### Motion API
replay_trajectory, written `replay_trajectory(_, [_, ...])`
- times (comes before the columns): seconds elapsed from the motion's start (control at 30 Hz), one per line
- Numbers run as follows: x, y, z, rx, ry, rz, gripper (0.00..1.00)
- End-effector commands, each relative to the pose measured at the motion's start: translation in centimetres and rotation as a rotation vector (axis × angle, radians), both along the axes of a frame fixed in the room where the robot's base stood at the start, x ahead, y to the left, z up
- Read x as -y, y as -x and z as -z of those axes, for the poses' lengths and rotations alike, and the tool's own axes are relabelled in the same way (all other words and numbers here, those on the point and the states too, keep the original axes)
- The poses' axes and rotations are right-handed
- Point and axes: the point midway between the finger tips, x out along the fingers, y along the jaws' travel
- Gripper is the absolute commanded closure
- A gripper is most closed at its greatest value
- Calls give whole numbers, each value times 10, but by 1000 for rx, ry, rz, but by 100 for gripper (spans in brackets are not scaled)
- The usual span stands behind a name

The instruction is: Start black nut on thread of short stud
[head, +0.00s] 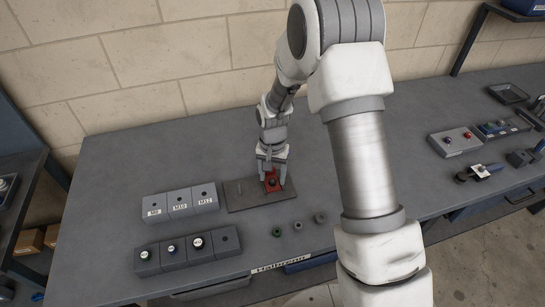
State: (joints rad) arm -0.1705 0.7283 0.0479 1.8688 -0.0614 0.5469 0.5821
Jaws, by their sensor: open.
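My gripper (273,185) points down over a dark flat plate (237,204) on the bench, its fingers open on either side of a red block (270,174). A small dark round thing shows at the red block, between the fingers. It may be the black nut, but it is too small to tell, and I cannot tell whether a finger touches it. I cannot make out the short stud or its thread for certain. Several small round nut-like pieces lie in front of the plate: a green one (277,233), a dark one (298,226) and a grey one (320,217).
Grey blocks labelled M8 (154,201), M10 (180,196) and M12 (206,191) stand left of the plate. A front row of grey blocks (172,260) has round tops or holes. Trays and fittings (454,148) lie at right. The bench's back middle is clear.

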Motion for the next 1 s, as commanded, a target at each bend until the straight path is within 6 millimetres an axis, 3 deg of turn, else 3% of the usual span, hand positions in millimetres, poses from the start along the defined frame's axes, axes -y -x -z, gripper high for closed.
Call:
replay_trajectory(0.6, [0, -1, -136, 6, -1, 0, 39])
replay_trajectory(0.8, [0, -1, -160, 3, -1, 0, 39])
replay_trajectory(1.0, [0, 0, -166, 1, -1, 0, 39])
